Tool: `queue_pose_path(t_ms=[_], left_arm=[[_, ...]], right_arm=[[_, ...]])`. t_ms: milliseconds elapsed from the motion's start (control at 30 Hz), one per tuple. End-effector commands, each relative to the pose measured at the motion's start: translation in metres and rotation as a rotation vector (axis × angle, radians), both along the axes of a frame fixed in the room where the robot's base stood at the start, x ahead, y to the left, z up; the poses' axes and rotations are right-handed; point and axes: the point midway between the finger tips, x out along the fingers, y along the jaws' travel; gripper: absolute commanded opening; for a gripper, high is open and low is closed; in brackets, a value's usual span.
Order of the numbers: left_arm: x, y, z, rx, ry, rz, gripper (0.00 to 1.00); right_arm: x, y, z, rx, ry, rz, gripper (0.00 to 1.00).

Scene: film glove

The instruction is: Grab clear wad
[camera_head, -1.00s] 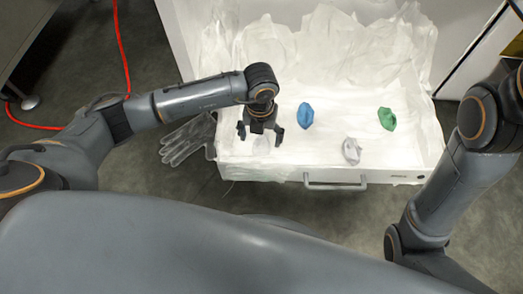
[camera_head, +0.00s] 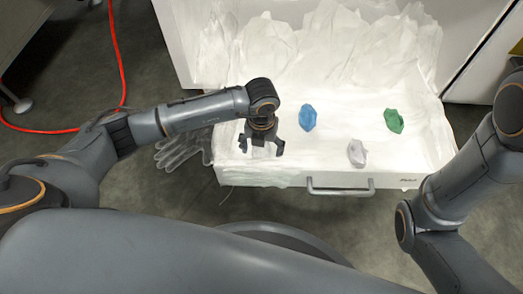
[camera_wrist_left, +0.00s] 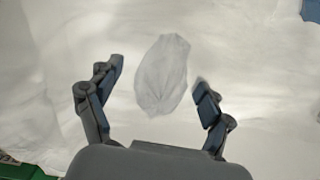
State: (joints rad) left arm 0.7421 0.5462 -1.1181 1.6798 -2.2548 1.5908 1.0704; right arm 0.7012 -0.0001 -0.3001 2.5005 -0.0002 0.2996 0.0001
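The clear wad (camera_wrist_left: 162,75) is a pale, see-through crumpled piece lying on the white surface in the left wrist view. It is between and slightly beyond the two spread fingers of my left gripper (camera_wrist_left: 158,108), apart from both. In the head view my left gripper (camera_head: 262,148) points down over the left front of the open drawer (camera_head: 300,172), its fingers open. There the wad is mostly hidden by the gripper and hard to tell from the white lining. My right gripper is out of view.
A blue wad (camera_head: 308,118), a pale grey wad (camera_head: 357,153) and a green wad (camera_head: 394,121) lie right of the gripper. White film (camera_head: 300,55) piles up behind. A clear glove (camera_head: 180,148) hangs left of the drawer. The handle (camera_head: 341,189) sticks out in front.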

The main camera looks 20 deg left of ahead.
Motion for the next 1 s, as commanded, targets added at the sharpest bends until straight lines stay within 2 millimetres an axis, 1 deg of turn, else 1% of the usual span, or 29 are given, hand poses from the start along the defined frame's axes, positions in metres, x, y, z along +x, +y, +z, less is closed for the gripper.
queue_pose_path(t_ms=[33, 167, 200, 267, 467, 567, 667, 767, 867, 1000], left_arm=[[0.0, 0.0, 0.0, 0.0, 0.0, 0.0, 0.68], [0.0, 0.0, 0.0, 0.0, 0.0, 0.0, 0.42], [0.0, 0.0, 0.0, 0.0, 0.0, 0.0, 0.34], [0.0, 0.0, 0.0, 0.0, 0.0, 0.0, 0.21], [0.0, 0.0, 0.0, -0.001, 0.0, 0.0, 0.21], [0.0, 0.0, 0.004, -0.001, 0.0, 0.0, 0.21], [0.0, 0.0, 0.017, -0.002, -0.001, 0.0, 0.21], [0.0, 0.0, 0.037, -0.002, -0.001, 0.0, 0.21], [0.001, 0.0, 0.057, 0.0, -0.002, -0.001, 0.21], [0.0, 0.0, 0.08, -0.001, -0.001, -0.001, 0.21]], right_arm=[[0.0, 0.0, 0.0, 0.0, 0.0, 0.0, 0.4], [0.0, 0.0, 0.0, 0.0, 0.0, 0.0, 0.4], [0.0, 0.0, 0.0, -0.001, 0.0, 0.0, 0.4], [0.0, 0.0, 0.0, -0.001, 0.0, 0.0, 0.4], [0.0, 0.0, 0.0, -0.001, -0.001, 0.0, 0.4], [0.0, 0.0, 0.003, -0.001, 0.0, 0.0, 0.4], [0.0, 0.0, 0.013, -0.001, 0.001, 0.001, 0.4], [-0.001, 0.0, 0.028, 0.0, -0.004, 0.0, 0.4], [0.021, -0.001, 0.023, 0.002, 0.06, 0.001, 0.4], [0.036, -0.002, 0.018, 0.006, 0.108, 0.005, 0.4]])
